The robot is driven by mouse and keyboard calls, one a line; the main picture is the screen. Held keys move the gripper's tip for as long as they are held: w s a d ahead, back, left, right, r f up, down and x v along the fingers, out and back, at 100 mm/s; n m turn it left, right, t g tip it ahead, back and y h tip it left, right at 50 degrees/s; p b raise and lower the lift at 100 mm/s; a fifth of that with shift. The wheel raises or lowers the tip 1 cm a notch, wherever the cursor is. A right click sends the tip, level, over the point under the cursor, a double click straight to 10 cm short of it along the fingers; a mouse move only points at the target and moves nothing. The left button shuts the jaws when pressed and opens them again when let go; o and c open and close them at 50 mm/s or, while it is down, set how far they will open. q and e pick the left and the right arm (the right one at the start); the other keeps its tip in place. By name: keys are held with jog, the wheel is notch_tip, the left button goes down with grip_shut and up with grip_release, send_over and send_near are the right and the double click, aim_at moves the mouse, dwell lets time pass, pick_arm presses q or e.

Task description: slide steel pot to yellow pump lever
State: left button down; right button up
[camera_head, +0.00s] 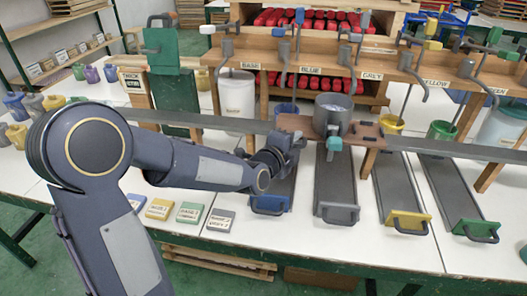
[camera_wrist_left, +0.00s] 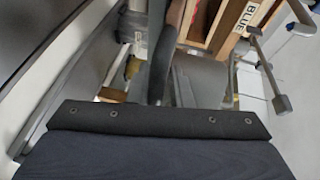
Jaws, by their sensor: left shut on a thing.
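The steel pot (camera_head: 335,112) stands upright on a brown wooden carriage (camera_head: 300,122) on the long grey rail, below the GREY label (camera_head: 371,77). A teal knob (camera_head: 334,143) is at its front. A yellow-ended lever (camera_head: 433,45) stands above the YELLOW label (camera_head: 436,84), to the right of the pot. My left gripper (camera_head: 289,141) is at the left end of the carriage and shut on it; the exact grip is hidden. The left wrist view is close and cluttered, with the BLUE label (camera_wrist_left: 245,14) and a grey lever (camera_wrist_left: 267,75). My right gripper is out of view.
The rail (camera_head: 440,150) continues clear to the right of the pot. Grey hooked levers hang from the wooden beam (camera_head: 330,56). A yellow pot (camera_head: 391,124) and a green pot (camera_head: 441,130) stand behind it.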

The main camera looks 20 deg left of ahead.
pick_arm(q)
jog(key=w+d+p, duration=0.2)
jog(key=d+p, duration=0.2)
jog(key=d, duration=0.6)
jog(key=w+d+f+p, duration=0.1)
jog(key=w+d+p, duration=0.1)
jog(key=d, duration=0.9)
jog(key=shift+w+d+p, duration=0.3)
jog(key=shift+w+p, duration=0.1)
jog(key=shift+p, duration=0.45)
jog(key=c, duration=1.5)
grip_release()
jog(key=shift+f, duration=0.1)
jog(key=shift+w+r, duration=0.15)
jog(key=shift+r, duration=0.15)
jog(key=v, duration=0.8)
jog(key=shift+w, duration=0.1)
